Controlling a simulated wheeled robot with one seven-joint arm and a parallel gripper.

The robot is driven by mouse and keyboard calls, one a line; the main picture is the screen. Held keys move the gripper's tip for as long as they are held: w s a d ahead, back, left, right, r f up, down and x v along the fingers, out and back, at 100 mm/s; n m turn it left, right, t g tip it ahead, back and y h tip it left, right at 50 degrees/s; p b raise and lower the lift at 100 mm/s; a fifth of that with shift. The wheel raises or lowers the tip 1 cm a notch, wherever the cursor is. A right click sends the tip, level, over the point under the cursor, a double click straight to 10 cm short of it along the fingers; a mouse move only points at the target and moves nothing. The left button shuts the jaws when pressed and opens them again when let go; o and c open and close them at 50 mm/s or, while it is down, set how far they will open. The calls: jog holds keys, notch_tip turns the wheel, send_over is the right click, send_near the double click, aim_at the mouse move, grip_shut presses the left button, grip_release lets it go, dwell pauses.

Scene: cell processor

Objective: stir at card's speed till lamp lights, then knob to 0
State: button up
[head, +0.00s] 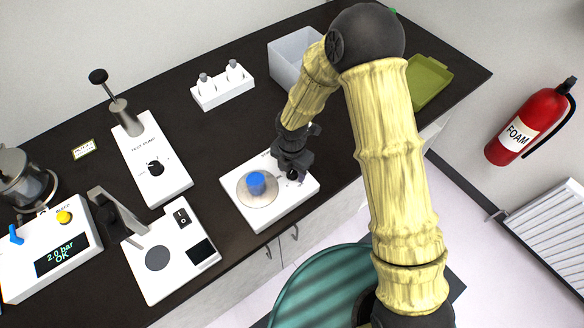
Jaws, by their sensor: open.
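The white stirrer (244,216) stands near the counter's front edge, with a round grey plate (270,199) and a blue-topped vessel (256,184) on it. My gripper (291,172) is open, pointing down over the stirrer's right rear part. A dark knob (292,175) shows at its fingertips, partly hidden by them; I cannot tell whether they touch it or where it points. A small framed card (83,148) stands on the counter at left; its text is too small to read. I cannot make out a lamp on the stirrer.
Left of the stirrer are a device with a dark lever arm (118,215), a white pump unit with a knob (154,180), and a box displaying "2.0 bar OK" (62,255). Behind are a bottle rack (224,91), a clear bin (287,72) and a green tray (430,80).

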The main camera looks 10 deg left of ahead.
jog(key=shift+s, duration=0.1)
jog(key=c, duration=1)
jog(key=shift+o, duration=0.2)
